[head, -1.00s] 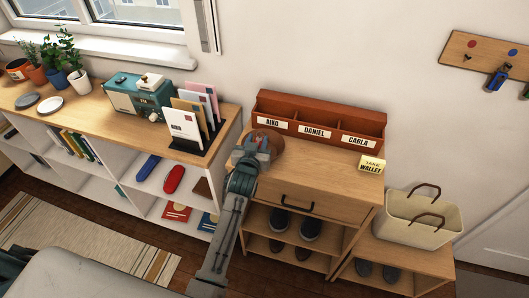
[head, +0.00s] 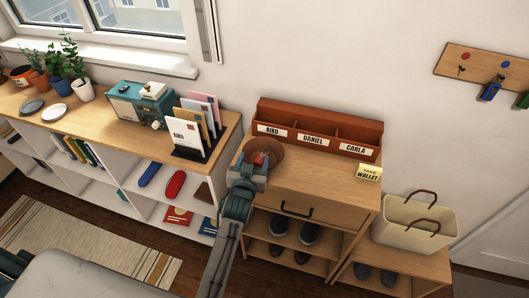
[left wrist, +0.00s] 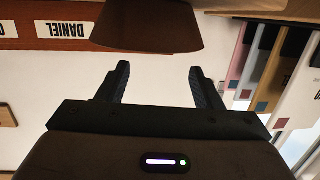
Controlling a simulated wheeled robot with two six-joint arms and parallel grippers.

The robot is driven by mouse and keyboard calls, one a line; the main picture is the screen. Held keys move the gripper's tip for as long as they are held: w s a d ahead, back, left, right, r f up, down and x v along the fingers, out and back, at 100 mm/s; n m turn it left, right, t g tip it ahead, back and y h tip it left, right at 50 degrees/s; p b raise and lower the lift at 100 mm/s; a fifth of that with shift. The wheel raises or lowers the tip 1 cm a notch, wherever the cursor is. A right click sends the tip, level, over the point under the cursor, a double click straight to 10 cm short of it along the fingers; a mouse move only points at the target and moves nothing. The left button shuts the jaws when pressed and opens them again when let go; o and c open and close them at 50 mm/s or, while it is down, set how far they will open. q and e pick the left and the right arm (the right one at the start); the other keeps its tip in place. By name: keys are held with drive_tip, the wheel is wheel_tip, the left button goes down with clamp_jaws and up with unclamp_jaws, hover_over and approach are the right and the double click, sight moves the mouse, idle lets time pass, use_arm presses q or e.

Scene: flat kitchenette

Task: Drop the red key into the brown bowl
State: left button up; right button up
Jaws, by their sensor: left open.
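The brown bowl (head: 275,153) stands on the wooden cabinet top, left of centre. It also shows in the left wrist view (left wrist: 148,30), just beyond the fingertips. A small red piece (head: 259,159), which looks like the red key, shows within the bowl's outline. My gripper partly covers that spot, so I cannot tell exactly how it lies. My left gripper (head: 255,170) is open at the bowl's near side. In the left wrist view its fingers (left wrist: 159,68) are spread with nothing between them. My right gripper is not in view.
A name-labelled letter organiser (head: 320,128) stands behind the bowl. A letter rack (head: 197,130) and a teal radio (head: 140,102) stand on the shelf to the left. A yellow note (head: 368,172) is on the right. The cabinet top between bowl and note is clear.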

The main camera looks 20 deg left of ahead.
use_arm(q)
drive_tip(key=s, duration=0.1)
drive_tip(key=s+p, duration=0.1)
drive_tip(key=s, duration=0.3)
drive_tip(key=shift+d+r+p, duration=0.2)
drive_tip(key=shift+r+p, duration=0.15)
drive_tip(key=shift+r, duration=0.05)
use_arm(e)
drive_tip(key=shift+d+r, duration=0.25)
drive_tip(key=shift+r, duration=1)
